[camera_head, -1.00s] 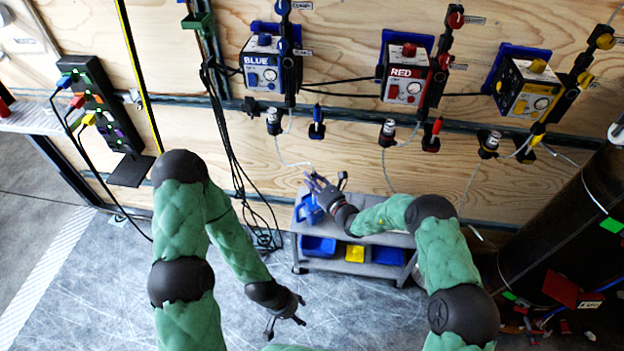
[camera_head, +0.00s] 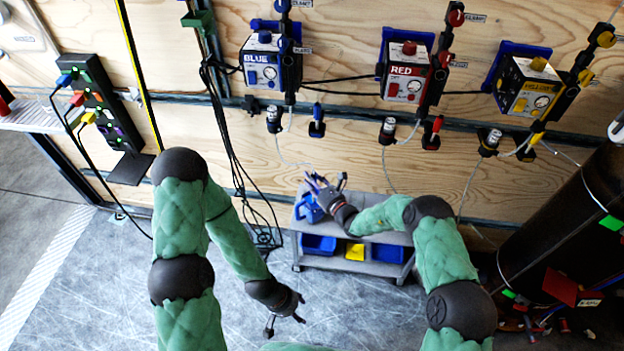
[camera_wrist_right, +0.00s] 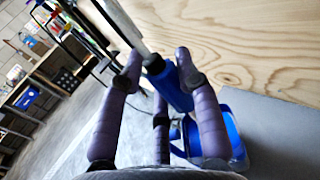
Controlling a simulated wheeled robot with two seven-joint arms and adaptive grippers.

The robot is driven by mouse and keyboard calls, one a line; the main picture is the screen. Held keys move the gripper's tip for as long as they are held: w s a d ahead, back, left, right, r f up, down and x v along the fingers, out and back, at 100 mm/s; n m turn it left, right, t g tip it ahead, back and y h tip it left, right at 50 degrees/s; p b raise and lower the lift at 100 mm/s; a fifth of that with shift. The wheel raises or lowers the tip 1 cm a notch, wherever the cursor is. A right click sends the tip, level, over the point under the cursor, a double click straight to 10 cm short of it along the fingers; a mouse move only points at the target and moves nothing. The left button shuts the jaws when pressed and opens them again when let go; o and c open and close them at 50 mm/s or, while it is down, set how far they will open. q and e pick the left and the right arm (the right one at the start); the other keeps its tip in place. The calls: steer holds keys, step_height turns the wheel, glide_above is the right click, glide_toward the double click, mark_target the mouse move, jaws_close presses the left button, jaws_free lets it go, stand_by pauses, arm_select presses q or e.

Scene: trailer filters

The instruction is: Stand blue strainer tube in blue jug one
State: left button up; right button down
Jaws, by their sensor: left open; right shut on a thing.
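The blue strainer tube (camera_wrist_right: 174,90) shows in the right wrist view as a blue cylinder, with a pale rod running up from its top. My right gripper (camera_wrist_right: 152,82) is shut on it and holds it tilted in that picture. A blue jug (camera_wrist_right: 232,135) stands just beyond the tube, to the lower right. In the head view the jug (camera_head: 307,209) is on the grey cart's top, partly hidden by my right gripper (camera_head: 322,189). My left gripper (camera_head: 288,313) is open and empty above the floor.
The grey cart (camera_head: 345,265) stands against the plywood wall, with blue bins (camera_head: 318,244) and a yellow bin (camera_head: 354,252) on its lower shelf. Blue (camera_head: 264,62), red (camera_head: 405,78) and yellow (camera_head: 527,88) control boxes hang above. Cables hang left of the cart.

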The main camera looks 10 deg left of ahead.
steer(key=shift+f, duration=0.1)
steer(key=c, duration=0.8)
jaws_free()
steer(key=shift+f, duration=0.1)
steer(key=v, duration=1.2)
